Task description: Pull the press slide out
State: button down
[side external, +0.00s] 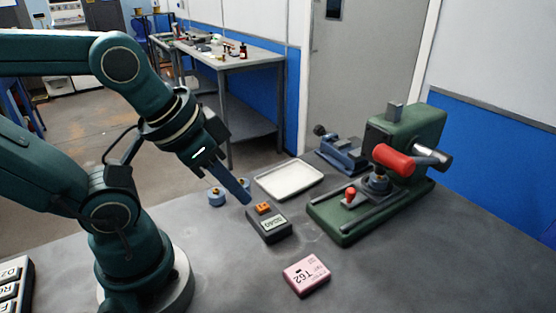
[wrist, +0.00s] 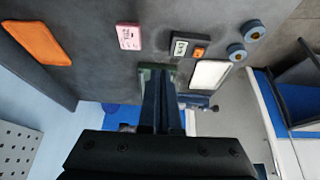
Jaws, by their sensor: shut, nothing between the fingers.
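The green press (side external: 398,135) stands at the right of the bench in the side view, with a red-gripped lever (side external: 393,160). Its slide, with a small red knob (side external: 350,191), lies low on the press base between dark rails, beside a dark round die (side external: 376,182). How far in the slide sits, I cannot tell. My gripper (side external: 247,199) is shut and empty, tilted down above the bench, left of the press and apart from it. In the wrist view my gripper (wrist: 160,76) hides most of the press; only a green edge (wrist: 146,72) shows.
Between my gripper and the press lie a dark meter (side external: 269,228) and a white tray (side external: 290,180). Blue round pieces (side external: 216,197) sit beside my gripper. A pink T62 box (side external: 306,276) lies in front. A blue vise-like device (side external: 340,152) stands behind the press.

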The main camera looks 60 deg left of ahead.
dwell(0.4)
jog(key=c, duration=0.9)
grip_release()
jog(key=shift+o, duration=1.1)
jog(key=shift+m, duration=0.3)
jog(key=w+d+r+m+h, duration=0.1)
jog(key=w+d+r+m, duration=0.1)
jog(key=w+r+m, duration=0.25)
jog(key=m+g+h, duration=0.2)
jog(key=m, duration=0.2)
send_over(350, 190)
jog(key=s+a, duration=0.2)
notch_tip(350, 190, down, 10)
jog(key=r, duration=0.1)
jog(key=shift+w+d+f, duration=0.1)
jog(key=shift+w+f, duration=0.1)
jog(key=shift+f, duration=0.4)
jog(key=shift+x, duration=2.35)
